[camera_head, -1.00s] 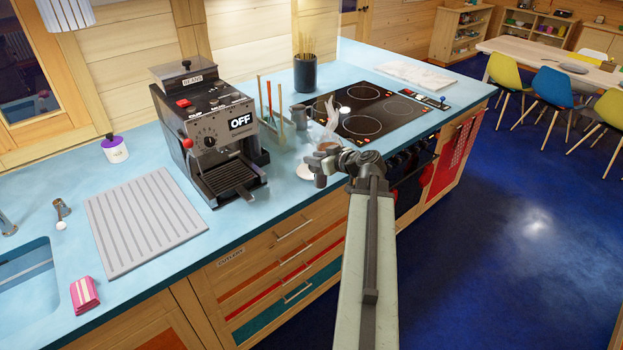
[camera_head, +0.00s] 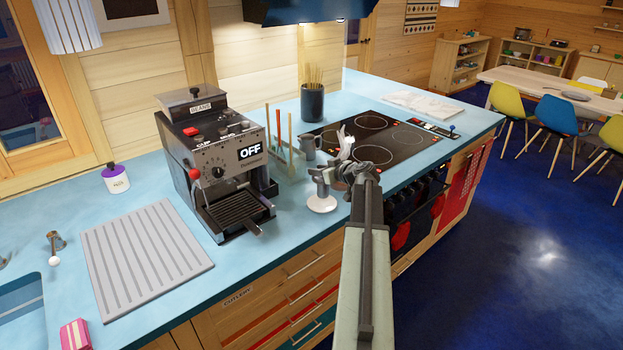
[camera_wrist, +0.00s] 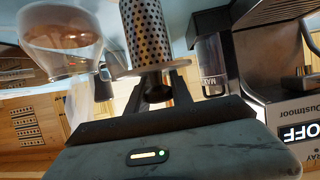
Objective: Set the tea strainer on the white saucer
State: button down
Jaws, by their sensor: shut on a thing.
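My gripper (camera_head: 330,174) is shut on the tea strainer, a perforated metal cylinder with a flat rim. The strainer (camera_wrist: 147,32) fills the top middle of the wrist view, with the fingers around its narrow end. In the head view the strainer (camera_head: 322,187) shows as a small grey shape in front of the white saucer (camera_head: 321,205). The saucer lies on the blue counter, right of the coffee machine. The strainer overlaps the saucer in the picture; I cannot tell whether they touch. The saucer is not clear in the wrist view.
A glass vessel with brown liquid (camera_wrist: 62,28) stands close beside the gripper. The black hob (camera_head: 375,140) is to the right.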

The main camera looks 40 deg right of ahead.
notch_tip(320, 180, down, 4)
jog(key=b, duration=0.4)
jog(key=shift+d, duration=0.1)
jog(key=shift+w+a+r, duration=0.2)
jog(key=shift+a+r, duration=0.05)
jog(key=shift+a, duration=0.05)
jog(key=shift+f, duration=0.15)
jog(key=c, duration=1.1)
grip_release()
jog(key=shift+s, duration=0.1)
jog(key=shift+s+r+p, duration=0.15)
jog(key=shift+r+p, duration=0.2)
jog(key=shift+p, duration=0.05)
jog(key=p+v, duration=0.4)
jog(key=v, duration=0.7)
jog(key=shift+s, duration=0.35)
